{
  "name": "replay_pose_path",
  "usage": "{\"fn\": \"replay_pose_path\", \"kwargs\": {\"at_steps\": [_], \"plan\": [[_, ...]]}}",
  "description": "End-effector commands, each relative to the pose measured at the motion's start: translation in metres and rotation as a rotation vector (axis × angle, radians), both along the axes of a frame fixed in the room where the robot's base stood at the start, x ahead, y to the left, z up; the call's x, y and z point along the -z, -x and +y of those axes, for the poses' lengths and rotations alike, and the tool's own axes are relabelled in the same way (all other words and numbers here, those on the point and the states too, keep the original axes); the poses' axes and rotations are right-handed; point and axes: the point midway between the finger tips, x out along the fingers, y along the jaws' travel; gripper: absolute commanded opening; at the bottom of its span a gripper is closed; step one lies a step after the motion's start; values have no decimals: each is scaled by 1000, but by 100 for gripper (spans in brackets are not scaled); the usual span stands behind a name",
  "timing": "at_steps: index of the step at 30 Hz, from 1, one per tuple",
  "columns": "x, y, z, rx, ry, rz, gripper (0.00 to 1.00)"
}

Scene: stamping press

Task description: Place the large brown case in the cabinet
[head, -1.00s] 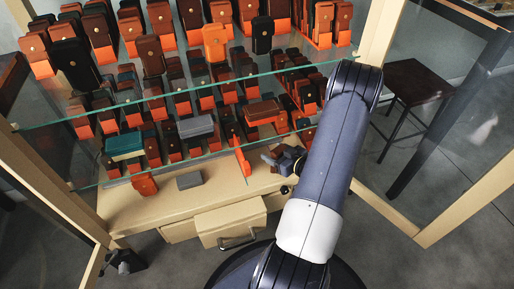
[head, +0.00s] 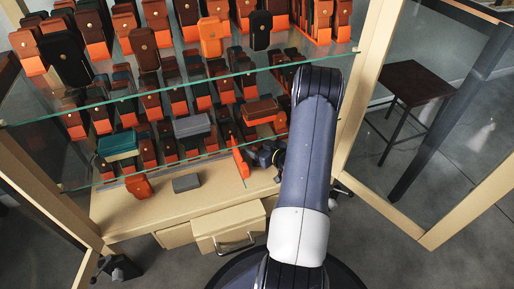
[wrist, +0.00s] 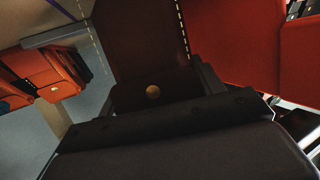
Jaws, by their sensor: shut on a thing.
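My gripper (head: 266,153) is at the lower right of the glass shelves, beside an upright orange panel, partly hidden by my arm. The wrist view shows it shut on a dark brown case (wrist: 155,92) with a brass stud. White stitching runs along a dark brown surface just beyond the stud. A large dark surface fills the bottom of the wrist view, and I cannot tell what it belongs to. The held case is not clear in the head view. The cabinet (head: 170,217) has a pale wood frame and glass shelves.
Many brown, black and orange cases stand on the shelves. A brown case (head: 260,107), a grey case (head: 192,125) and a teal case (head: 118,143) lie on the middle shelf. A grey block (head: 186,183) lies on the base. A drawer (head: 228,228) juts out below. A stool (head: 418,82) stands at right.

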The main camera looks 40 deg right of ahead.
Motion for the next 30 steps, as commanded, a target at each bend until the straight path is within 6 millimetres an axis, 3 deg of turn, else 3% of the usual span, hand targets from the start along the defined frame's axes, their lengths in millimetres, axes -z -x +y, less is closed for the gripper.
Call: {"fn": "replay_pose_path", "kwargs": {"at_steps": [4,5,12,23,30], "plan": [[4,0,0,0,-1,0,41],[4,0,0,0,-1,0,64],[3,0,0,0,-1,1,84],[-3,0,0,0,-1,0,85],[-17,44,-8,7,-3,3,85]]}}
